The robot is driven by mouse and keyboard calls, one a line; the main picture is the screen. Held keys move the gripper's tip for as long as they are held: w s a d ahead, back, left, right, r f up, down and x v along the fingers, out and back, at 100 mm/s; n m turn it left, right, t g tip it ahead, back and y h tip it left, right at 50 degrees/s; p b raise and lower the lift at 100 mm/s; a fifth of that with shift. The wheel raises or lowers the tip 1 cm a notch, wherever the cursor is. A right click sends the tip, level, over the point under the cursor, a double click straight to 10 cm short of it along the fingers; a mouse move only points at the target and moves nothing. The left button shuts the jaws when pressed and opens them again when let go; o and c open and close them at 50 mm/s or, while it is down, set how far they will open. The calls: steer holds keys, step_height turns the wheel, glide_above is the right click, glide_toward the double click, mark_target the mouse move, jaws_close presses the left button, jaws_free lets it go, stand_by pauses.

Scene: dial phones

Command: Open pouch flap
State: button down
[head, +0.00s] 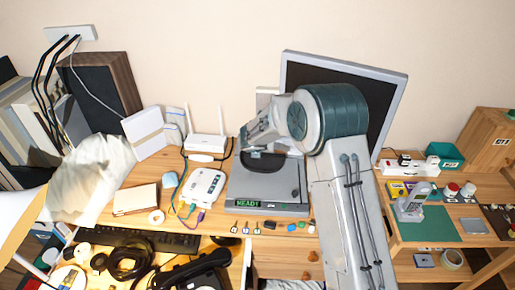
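A dark, rounded flat item (262,163) lies on top of the grey device with a green "READY" display (262,205). It may be the pouch, but its flap cannot be made out. My gripper (248,148) is at the upper left edge of this dark item, over the back of the device. The fingers are small and partly hidden by my own wrist, so I cannot tell whether they touch the item or whether they are open or shut.
A monitor (385,105) stands behind my arm. A white router (205,142) and a white box with cables (205,185) are left of the device. Small coloured pieces lie along the desk's front edge. A black telephone (195,272) is at the front left.

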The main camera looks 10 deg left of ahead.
stand_by(0.7)
steer(key=c, duration=1.3)
jaws_free()
steer(key=shift+s+r, duration=0.1)
steer(key=v, duration=1.3)
steer(key=shift+s+r+b, duration=0.2)
steer(key=shift+b, duration=0.1)
